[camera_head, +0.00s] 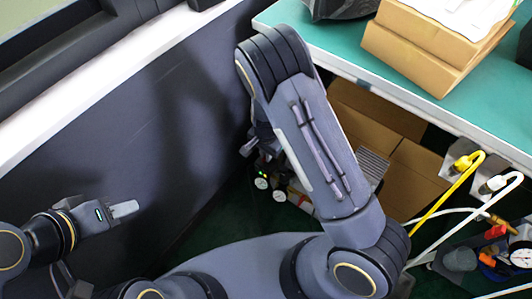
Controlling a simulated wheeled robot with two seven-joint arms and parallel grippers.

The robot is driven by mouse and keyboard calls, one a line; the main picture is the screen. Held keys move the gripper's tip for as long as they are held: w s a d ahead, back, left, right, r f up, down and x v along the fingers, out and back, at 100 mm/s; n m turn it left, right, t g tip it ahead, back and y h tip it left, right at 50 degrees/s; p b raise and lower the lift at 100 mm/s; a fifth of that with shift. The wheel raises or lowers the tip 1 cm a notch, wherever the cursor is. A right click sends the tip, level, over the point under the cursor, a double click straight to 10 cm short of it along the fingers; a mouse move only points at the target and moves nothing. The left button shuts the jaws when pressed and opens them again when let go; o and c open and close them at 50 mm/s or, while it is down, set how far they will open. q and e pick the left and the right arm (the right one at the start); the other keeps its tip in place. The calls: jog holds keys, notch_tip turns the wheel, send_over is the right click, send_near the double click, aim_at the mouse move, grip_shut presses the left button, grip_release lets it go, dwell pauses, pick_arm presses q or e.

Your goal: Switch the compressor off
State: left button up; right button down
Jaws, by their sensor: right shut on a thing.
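The compressor (279,196) stands low by the dark wall under the table's left end. Two small round gauges show, and my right arm covers most of the rest. My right gripper (252,150) is down at the compressor, mostly hidden behind my own forearm. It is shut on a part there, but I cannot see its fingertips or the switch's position. My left gripper (124,209) is at the left, in front of the dark wall and away from the compressor. It shows edge-on with one pale finger, so its opening cannot be told.
A green-topped table (345,45) with cardboard boxes (425,55) stands at upper right. More cardboard (405,180) lies below it. A dark wall (150,130) bounds the left.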

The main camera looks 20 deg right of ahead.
jog(key=n, duration=0.5)
jog(key=shift+p, duration=0.35)
jog(key=n, duration=0.5)
jog(key=shift+d, duration=0.1)
jog(key=n, duration=0.4)
jog(key=shift+n, duration=1.8)
jog(key=c, duration=1.5)
grip_release()
